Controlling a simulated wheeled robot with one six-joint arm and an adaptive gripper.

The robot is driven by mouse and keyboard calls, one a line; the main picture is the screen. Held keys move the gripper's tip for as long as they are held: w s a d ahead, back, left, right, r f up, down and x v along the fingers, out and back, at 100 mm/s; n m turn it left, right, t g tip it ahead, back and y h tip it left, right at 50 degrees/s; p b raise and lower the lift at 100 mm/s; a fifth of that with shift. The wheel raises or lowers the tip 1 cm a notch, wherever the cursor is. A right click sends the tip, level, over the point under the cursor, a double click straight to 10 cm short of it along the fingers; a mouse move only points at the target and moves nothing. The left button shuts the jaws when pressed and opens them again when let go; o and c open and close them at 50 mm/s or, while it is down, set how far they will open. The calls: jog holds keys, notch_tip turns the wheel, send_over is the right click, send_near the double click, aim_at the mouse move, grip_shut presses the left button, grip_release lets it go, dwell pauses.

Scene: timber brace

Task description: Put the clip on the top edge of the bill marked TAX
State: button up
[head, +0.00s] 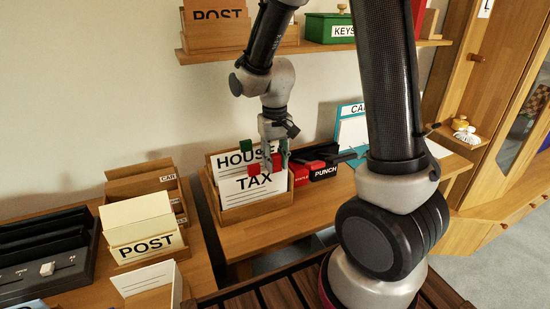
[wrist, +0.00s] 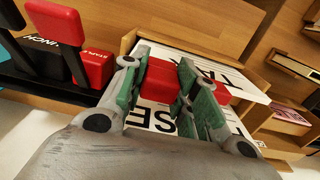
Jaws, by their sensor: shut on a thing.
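The bill marked TAX (head: 258,189) is a white card standing in front of the HOUSE bill (head: 221,160) in a wooden box (head: 265,212). In the wrist view the TAX bill (wrist: 250,86) appears upside down. My gripper (head: 275,165) is over the bills, fingers pointing down, at the right part of TAX's top edge. It is shut on a red block, the clip (wrist: 160,80), seen between the fingers in the wrist view. I cannot tell whether the clip touches the bill. Another red piece (head: 253,169) sits at TAX's top edge, left of my fingers.
A green piece (head: 246,145) is at the HOUSE bill's top edge. Red and black desk tools, including one marked PUNCH (head: 323,172), stand close on the right. A POST box (head: 145,248) and black trays (head: 45,255) are at the left. A shelf (head: 300,48) runs above.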

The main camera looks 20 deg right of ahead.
jog(key=shift+f, duration=0.15)
jog(key=o, duration=1.4)
jog(key=shift+c, duration=0.2)
jog(key=shift+r, duration=4)
jog(key=s+d+r+t, duration=0.2)
jog(key=s+d+r, duration=0.2)
jog(key=s, duration=0.5)
jog(key=s+d+r+t, duration=0.2)
jog(key=s+d+r, duration=0.2)
jog(key=s+r, duration=0.3)
jog(key=s, duration=0.3)
jog(key=shift+d+r, duration=0.15)
jog(key=shift+d, duration=0.05)
